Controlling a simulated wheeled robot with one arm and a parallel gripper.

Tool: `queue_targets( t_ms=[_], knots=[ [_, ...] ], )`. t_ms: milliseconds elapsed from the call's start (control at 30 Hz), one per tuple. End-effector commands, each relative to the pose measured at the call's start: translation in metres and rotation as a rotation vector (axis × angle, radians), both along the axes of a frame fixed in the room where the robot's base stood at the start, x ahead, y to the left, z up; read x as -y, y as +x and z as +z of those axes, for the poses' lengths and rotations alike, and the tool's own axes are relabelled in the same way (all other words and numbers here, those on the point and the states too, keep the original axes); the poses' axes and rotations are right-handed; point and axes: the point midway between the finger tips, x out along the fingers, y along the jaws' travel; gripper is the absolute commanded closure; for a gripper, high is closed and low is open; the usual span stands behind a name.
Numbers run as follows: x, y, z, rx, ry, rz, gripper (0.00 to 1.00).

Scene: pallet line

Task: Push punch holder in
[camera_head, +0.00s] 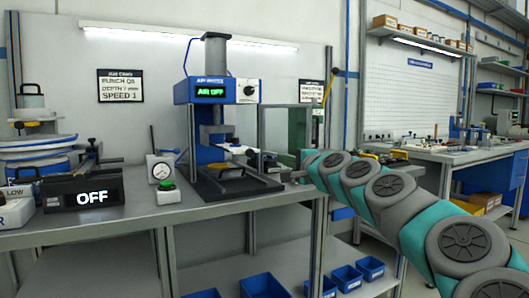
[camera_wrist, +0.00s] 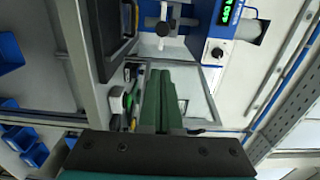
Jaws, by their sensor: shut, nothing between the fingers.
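The press (camera_head: 215,92) is a blue machine with a lit "AIR OFF" display, standing on the workbench. A small light slide with a dark end, apparently the punch holder (camera_head: 237,149), sticks out of the press on the side facing my arm. In the wrist view the dark knob of this holder (camera_wrist: 163,28) shows at the top, beside the blue press head (camera_wrist: 215,30). My gripper (camera_head: 268,163) is to the right of the holder, with its tip close to it. In the wrist view my gripper's fingers (camera_wrist: 158,75) are together and empty. Whether they touch the holder cannot be told.
A dial gauge (camera_head: 161,168), a green button box (camera_head: 168,191) and a black "OFF" display box (camera_head: 87,192) stand left of the press on the workbench (camera_head: 130,209). A clear-panelled guard frame (camera_head: 275,127) stands behind my gripper. Blue bins (camera_head: 264,286) lie below.

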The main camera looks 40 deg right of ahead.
Motion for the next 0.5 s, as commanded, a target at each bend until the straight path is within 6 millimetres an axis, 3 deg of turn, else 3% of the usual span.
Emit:
queue_targets(
  t_ms=[500],
  knots=[
    [0.019, 0.083, 0.001, -0.001, -0.003, 0.0, 1.0]
  ],
)
